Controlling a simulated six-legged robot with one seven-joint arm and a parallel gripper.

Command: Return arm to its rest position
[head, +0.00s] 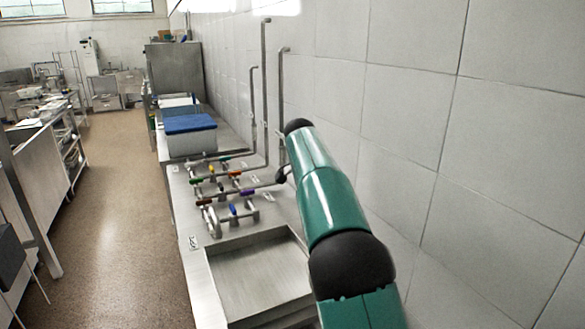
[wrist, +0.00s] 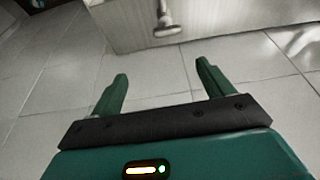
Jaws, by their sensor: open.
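My green arm (head: 333,205) rises from the bottom of the head view, beside the tiled wall and over the right side of the sink counter. Its far end bends away, and my gripper cannot be made out in that view. In the wrist view my gripper (wrist: 161,70) shows two green fingers spread wide apart. Nothing is between them. Beyond the fingers are pale tiles and a light panel.
The tiled wall (head: 420,90) stands close on the arm's right. A metal sink (head: 255,275), valves with coloured handles (head: 225,185) and upright pipes (head: 265,90) lie left of it. A blue-topped box (head: 190,140) stands farther back. The floor aisle (head: 115,220) is clear.

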